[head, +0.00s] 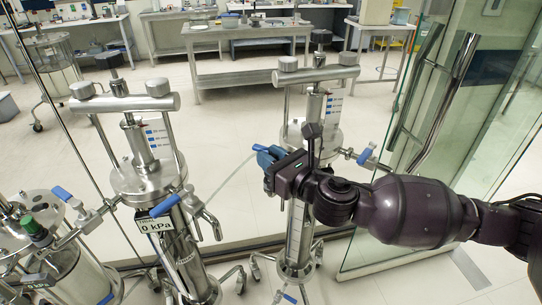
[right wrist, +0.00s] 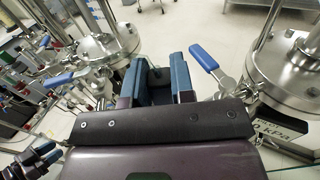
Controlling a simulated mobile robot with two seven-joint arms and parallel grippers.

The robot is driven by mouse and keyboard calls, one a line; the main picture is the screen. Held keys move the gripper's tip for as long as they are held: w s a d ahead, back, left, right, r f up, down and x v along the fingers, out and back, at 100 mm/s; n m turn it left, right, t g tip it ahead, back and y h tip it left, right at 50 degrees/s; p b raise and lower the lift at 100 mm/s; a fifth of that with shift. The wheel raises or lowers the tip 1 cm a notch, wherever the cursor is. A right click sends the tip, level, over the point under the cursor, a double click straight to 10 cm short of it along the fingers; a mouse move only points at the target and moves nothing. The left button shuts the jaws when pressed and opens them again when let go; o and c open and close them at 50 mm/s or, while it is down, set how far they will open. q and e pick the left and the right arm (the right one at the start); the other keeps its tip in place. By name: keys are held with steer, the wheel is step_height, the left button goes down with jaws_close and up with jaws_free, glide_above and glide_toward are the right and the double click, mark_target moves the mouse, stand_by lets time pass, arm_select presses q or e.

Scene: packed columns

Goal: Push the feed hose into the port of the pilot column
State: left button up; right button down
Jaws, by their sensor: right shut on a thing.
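My right gripper (head: 268,158) comes in from the right, with its blue fingers in front of the right-hand steel column (head: 299,235). It is shut on the feed hose (head: 232,174), a thin pale tube. The hose curves from the fingers down and left towards the column with the 0 kPa display (head: 158,224). In the right wrist view the blue fingers (right wrist: 160,82) show, but the hose between them cannot be made out.
Blue-handled valves stick out beside the columns, one at the left (head: 165,205) and one at the right (head: 365,156). Another steel-topped column (head: 35,225) stands at the far left. Benches line the back.

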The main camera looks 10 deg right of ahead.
steer(key=shift+f, duration=0.35)
steer(key=c, duration=0.9)
jaws_free()
steer(key=b+v, duration=0.1)
steer(key=v, duration=1)
steer(key=shift+a+m, duration=0.1)
steer(key=shift+m, duration=0.2)
